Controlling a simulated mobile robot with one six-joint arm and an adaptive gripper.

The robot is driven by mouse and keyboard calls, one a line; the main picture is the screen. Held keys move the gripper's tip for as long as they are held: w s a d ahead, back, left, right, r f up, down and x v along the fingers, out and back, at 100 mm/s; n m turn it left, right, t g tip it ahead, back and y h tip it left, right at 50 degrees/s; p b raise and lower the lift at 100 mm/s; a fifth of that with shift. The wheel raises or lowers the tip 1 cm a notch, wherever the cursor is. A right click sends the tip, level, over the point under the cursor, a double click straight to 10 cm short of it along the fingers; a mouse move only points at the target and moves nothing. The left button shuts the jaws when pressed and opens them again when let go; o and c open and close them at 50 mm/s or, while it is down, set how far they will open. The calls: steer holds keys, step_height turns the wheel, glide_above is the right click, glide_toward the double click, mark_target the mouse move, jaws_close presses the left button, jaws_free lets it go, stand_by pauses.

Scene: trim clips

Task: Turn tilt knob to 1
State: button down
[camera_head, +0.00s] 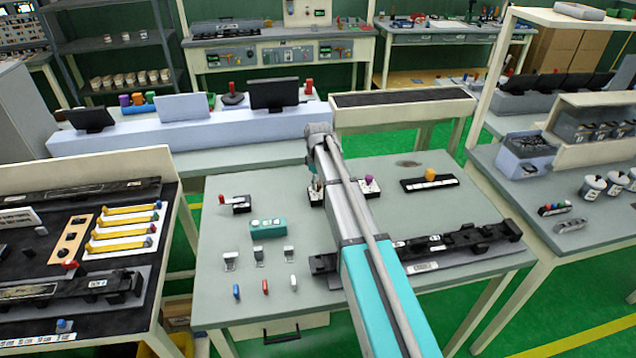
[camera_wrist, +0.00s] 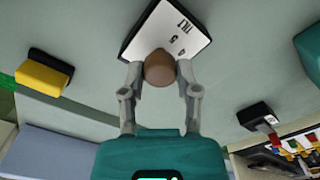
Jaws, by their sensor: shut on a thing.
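The tilt knob (camera_wrist: 159,70) is a brown round knob on a white-faced plate (camera_wrist: 178,32) in the wrist view. The plate has a black edge and upside-down print that includes "TILT" and a digit that looks like 5. My gripper (camera_wrist: 160,76) is shut on the knob, with one grey finger on each side. The knob hides part of the plate, and I cannot make out a pointer on it. In the head view my gripper (camera_head: 316,186) is at a small dark-edged plate on the table, mostly covered by my arm, and the knob is hidden there.
A purple knob on a white plate (camera_head: 368,187) stands just right of my arm. Further right is a black strip with an orange knob (camera_head: 430,174). A red-handled switch (camera_head: 236,203) and a teal box (camera_head: 268,228) are left. A long black rail (camera_head: 456,241) lies in front.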

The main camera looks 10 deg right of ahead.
steer(key=m, duration=0.4)
steer(key=shift+m, duration=2.2)
steer(key=shift+c, duration=1.7)
jaws_free()
